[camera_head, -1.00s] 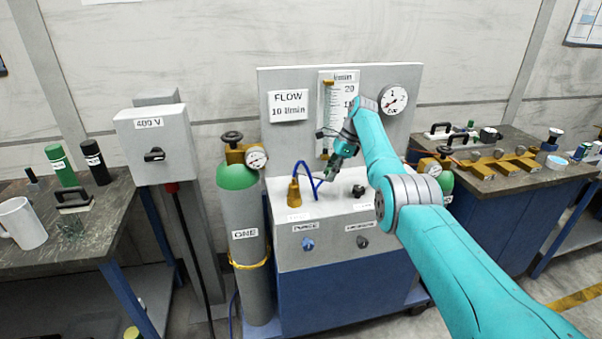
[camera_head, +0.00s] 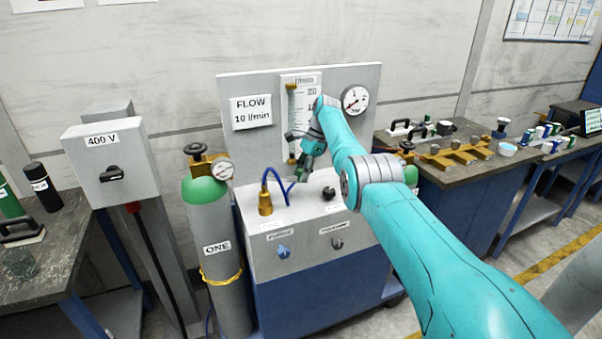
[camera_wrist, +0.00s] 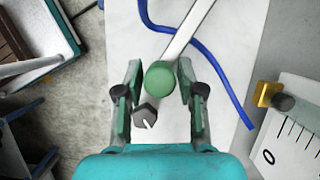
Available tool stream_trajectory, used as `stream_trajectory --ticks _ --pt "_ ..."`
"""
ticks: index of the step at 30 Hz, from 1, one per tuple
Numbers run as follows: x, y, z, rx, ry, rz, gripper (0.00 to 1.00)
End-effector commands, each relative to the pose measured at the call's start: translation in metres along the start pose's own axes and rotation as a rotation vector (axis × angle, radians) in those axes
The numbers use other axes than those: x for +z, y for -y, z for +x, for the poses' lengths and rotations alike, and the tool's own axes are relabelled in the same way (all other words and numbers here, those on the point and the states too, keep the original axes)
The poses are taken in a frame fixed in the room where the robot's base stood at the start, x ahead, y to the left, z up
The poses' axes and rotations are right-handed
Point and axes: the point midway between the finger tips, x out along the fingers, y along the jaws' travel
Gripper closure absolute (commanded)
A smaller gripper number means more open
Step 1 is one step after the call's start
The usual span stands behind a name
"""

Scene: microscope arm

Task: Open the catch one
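No part marked as catch one can be made out for sure. The grey gas cylinder labelled ONE (camera_head: 213,260) has a green shoulder and a yellow band (camera_head: 222,277) around its body. My gripper (camera_head: 303,172) is over the top of the white-and-blue flow cabinet (camera_head: 310,290), right of the cylinder. In the wrist view my gripper (camera_wrist: 160,75) has its fingers apart, one on each side of a round green knob (camera_wrist: 159,79). A pale bar (camera_wrist: 185,32) runs beneath the knob, and a dark hexagonal piece (camera_wrist: 145,113) is near it. Contact with the knob cannot be told.
A blue hose (camera_head: 283,190) loops up from a brass fitting (camera_head: 265,203) beside my gripper. The panel (camera_head: 247,90) with flow scale and gauge (camera_head: 355,99) stands close behind. A 400 V box (camera_head: 107,165) is left; a bench (camera_head: 470,173) is right.

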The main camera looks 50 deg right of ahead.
Motion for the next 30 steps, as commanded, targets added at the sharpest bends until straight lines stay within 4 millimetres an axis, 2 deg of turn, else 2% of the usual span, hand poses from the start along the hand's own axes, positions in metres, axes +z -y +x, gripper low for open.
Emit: stream_trajectory --ticks 10,14,24,30 --pt "0.001 0.000 -0.001 0.000 0.001 -0.001 0.44" --pt "0.004 0.001 -0.009 -0.002 0.000 -0.002 0.44" --pt "0.027 0.001 -0.063 -0.002 0.000 -0.002 0.44" --pt "0.036 0.001 -0.085 0.000 0.001 -0.001 0.44"
